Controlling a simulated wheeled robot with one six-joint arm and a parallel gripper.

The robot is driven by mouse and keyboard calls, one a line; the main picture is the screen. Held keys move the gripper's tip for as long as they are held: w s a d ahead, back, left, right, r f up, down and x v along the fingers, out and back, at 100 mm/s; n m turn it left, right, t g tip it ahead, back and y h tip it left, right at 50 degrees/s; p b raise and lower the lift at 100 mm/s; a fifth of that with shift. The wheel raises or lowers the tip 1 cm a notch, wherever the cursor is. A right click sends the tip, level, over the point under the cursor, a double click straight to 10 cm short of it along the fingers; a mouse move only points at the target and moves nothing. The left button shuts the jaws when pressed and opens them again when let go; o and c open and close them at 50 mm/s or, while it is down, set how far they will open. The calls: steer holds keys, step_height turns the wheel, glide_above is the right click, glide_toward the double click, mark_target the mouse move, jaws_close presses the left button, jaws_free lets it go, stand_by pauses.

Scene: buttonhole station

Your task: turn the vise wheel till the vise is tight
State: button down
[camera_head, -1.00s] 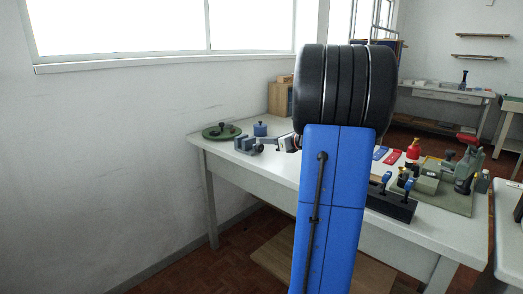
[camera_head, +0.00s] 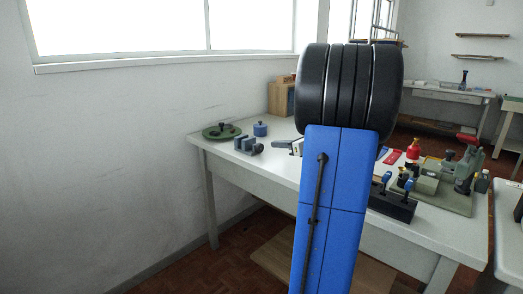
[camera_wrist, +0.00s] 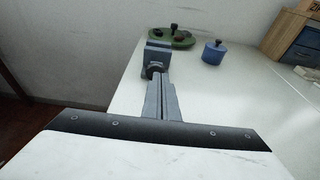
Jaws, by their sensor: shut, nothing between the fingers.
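The small grey-blue vise (camera_head: 244,143) stands on the white table near its left end. Its dark wheel (camera_head: 257,149) is on the side facing my gripper. In the wrist view the vise (camera_wrist: 158,47) is straight ahead and the wheel (camera_wrist: 155,68) shows just beyond my fingertips. My gripper (camera_head: 277,143) is to the right of the wheel in the head view, with a small gap between them. Its fingers (camera_wrist: 157,80) are together and empty. The arm hides most of the gripper's body in the head view. How tight the jaws are cannot be told.
A green round plate with dark knobs (camera_head: 222,131) and a blue lidded pot (camera_head: 260,129) stand behind the vise. A wooden box (camera_head: 281,97) is at the back. A black block with blue-topped levers (camera_head: 392,204) is right of my arm. The table's left front is clear.

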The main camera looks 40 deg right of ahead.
steer(key=shift+s+d+f, duration=0.1)
steer(key=shift+d+f, duration=0.1)
steer(key=shift+d, duration=0.2)
steer(key=shift+w+a, duration=0.15)
steer(key=shift+w, duration=0.4)
steer(key=shift+r+x, duration=0.2)
steer(key=shift+x, duration=0.75)
steer(key=shift+r+x, duration=0.25)
steer(key=shift+x, duration=0.7)
steer(key=shift+r+x, duration=0.2)
steer(key=shift+x, duration=0.7)
steer(key=shift+w+a+r, duration=0.1)
steer(key=shift+w+a, duration=0.05)
steer(key=shift+a, duration=1.25)
steer(key=shift+a+r, duration=0.15)
steer(key=shift+f+v, duration=0.2)
steer(key=shift+v, duration=0.8)
steer(key=shift+f+v, duration=0.2)
steer(key=shift+v, duration=0.85)
steer(key=shift+f+v, duration=0.2)
steer(key=shift+v, duration=0.8)
